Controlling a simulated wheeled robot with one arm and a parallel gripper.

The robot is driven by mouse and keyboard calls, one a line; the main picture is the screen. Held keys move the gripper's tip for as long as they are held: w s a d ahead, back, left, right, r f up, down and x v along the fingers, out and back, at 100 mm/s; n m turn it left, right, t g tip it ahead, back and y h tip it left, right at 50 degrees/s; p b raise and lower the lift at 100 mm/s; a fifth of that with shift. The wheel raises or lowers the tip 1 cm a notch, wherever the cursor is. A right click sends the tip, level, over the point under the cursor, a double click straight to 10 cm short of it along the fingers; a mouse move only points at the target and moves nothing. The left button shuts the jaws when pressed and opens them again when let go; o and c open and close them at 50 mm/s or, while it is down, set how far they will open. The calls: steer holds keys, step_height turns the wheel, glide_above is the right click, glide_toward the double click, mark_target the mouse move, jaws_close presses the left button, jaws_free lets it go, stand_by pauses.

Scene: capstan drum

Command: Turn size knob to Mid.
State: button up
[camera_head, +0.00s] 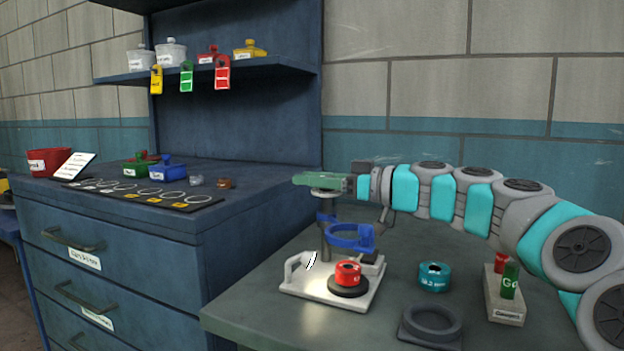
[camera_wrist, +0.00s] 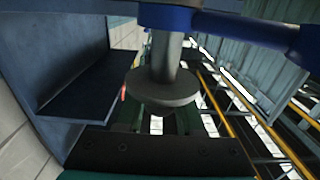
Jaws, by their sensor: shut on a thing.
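A small stand with a pale base plate (camera_head: 318,290) sits on the green-grey bench. Its grey upright post (camera_head: 325,240) carries a blue ring arm (camera_head: 352,237) and ends in a round grey knob (camera_head: 325,194). My gripper (camera_head: 305,180), with green fingers, reaches in from the right at the top of the post and is shut on this grey knob. In the wrist view the knob's round disc (camera_wrist: 162,88) stands before the fingers and partly hides them. I see no readable size marks, so the knob's setting cannot be told.
A red piece (camera_head: 348,270) sits on a black disc on the base plate. A teal pot (camera_head: 434,277), a dark ring (camera_head: 430,322) and a block with red and green tags (camera_head: 505,308) stand to the right. A blue cabinet (camera_head: 130,260) stands left.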

jaws_close()
steer(key=shift+n+g+b, duration=0.3)
steer(key=shift+g+b, duration=0.1)
steer(key=shift+g, duration=0.1)
steer(key=shift+s+r+n+g+y+b, duration=0.1)
steer(key=shift+s+n+g+y+b, duration=0.15)
steer(key=shift+n+g, duration=0.5)
steer(key=shift+s+n+g+y+b, duration=0.1)
steer(key=shift+n+g+y, duration=0.25)
steer(key=shift+g, duration=0.7)
steer(key=o, duration=0.8)
jaws_free()
steer(key=shift+o, duration=0.2)
